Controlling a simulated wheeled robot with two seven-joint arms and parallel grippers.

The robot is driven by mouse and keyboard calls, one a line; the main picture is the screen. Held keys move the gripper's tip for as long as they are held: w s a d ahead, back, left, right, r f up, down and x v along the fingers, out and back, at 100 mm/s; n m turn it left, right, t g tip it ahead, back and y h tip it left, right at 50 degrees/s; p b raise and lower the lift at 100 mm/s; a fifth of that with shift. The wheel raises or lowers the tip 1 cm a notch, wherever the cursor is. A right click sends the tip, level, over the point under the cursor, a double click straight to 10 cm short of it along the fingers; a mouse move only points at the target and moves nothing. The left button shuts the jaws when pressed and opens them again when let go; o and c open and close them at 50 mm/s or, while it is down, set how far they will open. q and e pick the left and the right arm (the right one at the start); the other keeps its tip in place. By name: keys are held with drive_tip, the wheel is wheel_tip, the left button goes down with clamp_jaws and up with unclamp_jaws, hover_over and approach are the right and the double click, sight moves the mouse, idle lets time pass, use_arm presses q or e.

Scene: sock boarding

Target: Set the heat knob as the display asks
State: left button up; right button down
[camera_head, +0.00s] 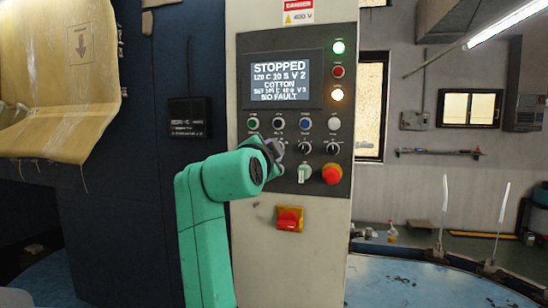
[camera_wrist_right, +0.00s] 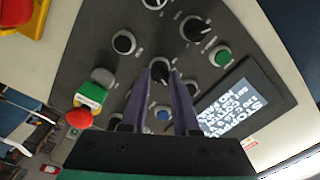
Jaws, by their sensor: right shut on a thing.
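The display (camera_head: 280,80) on the control panel reads STOPPED, a line that looks like 120 C 20 S V 2, then COTTON, a small SET line that seems to start at 105 C, and NO FAULT. It shows tilted in the right wrist view (camera_wrist_right: 238,102). My right gripper (camera_head: 275,148) is at the panel below the display, over the knob row. In the right wrist view its two fingers (camera_wrist_right: 160,72) are shut on a black knob (camera_wrist_right: 160,67). The knob's label is too small to read, and the gripper hides it in the head view. My left gripper is not in view.
Nearby dark knobs (camera_head: 305,147) (camera_head: 332,148) and a row of buttons with a blue one (camera_head: 305,124) sit close by. A green selector (camera_head: 303,173), a red emergency stop (camera_head: 332,174) and a red-yellow switch (camera_head: 289,218) are lower. Lamps (camera_head: 337,71) line the display's right.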

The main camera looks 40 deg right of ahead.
drive_tip(key=shift+m, duration=0.6)
drive_tip(key=c, duration=0.7)
unclamp_jaws()
drive_tip(key=shift+o, duration=0.2)
drive_tip(key=b+v, duration=0.5)
drive_tip(key=v, duration=0.9)
drive_tip(key=shift+a+f+b, duration=0.15)
drive_tip(key=shift+a+b, duration=0.05)
drive_tip(key=shift+b, duration=0.15)
